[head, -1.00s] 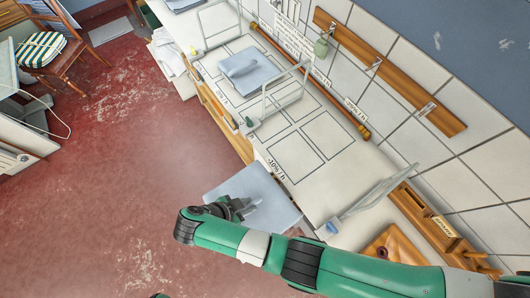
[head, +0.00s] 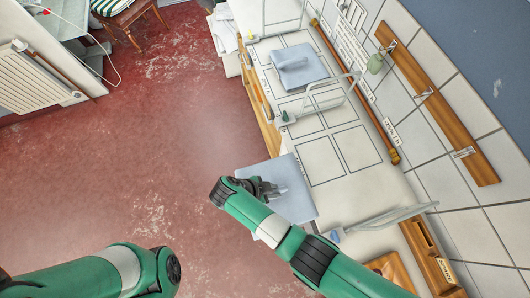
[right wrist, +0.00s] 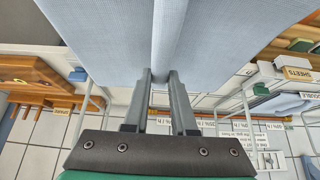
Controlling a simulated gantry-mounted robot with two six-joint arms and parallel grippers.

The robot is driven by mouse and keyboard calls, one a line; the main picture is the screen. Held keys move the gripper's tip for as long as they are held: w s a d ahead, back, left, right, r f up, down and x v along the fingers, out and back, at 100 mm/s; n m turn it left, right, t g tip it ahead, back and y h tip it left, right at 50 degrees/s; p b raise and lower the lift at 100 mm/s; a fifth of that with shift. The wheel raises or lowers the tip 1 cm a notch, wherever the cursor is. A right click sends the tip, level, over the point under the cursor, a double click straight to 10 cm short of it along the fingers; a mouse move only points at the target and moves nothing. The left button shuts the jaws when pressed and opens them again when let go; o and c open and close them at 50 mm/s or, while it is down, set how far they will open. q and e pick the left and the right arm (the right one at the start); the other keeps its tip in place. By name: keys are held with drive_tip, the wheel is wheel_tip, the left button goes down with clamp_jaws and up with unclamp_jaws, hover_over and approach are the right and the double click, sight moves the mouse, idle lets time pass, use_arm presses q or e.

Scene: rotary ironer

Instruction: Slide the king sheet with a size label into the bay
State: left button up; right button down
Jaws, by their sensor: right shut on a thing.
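A folded pale blue sheet (head: 299,199) is in my right gripper (head: 275,188) in the head view. It hangs over the front edge of the white counter (head: 352,190). In the right wrist view, the gripper (right wrist: 160,78) is shut on a raised fold of the sheet (right wrist: 105,35), which fills the upper part of the picture. No size label shows on it. Outlined bays (head: 321,159) on the counter lie beyond the sheet, with wire dividers between sections. A second folded blue sheet (head: 300,68) lies in a farther bay. My left forearm shows; its gripper does not.
A wire divider (head: 385,220) stands right of the held sheet, and another (head: 325,97) stands beyond the empty outlined bays. A wooden rail with hooks (head: 440,108) is on the tiled wall. The red floor (head: 190,130) is open at left.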

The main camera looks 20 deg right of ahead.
drive_tip(key=d+f, duration=0.1)
drive_tip(key=d, duration=0.9)
drive_tip(key=d+f+b, duration=0.1)
drive_tip(key=d, duration=1)
drive_tip(key=s+d+f+b, duration=0.1)
drive_tip(key=d, duration=0.9)
drive_tip(key=shift+s+d+f, duration=0.1)
drive_tip(key=shift+d+f, duration=0.25)
drive_tip(key=shift+d, duration=0.05)
drive_tip(key=shift+b+x, duration=0.45)
drive_tip(key=shift+x, duration=0.5)
drive_tip(key=shift+a+f, duration=0.15)
drive_tip(key=shift+f, duration=0.15)
drive_tip(key=c, duration=0.6)
unclamp_jaws()
drive_tip(key=shift+c, duration=0.2)
drive_tip(key=p+v, duration=0.2)
drive_tip(key=v, duration=0.9)
drive_tip(key=shift+a+r, duration=0.15)
drive_tip(key=shift+r, duration=0.1)
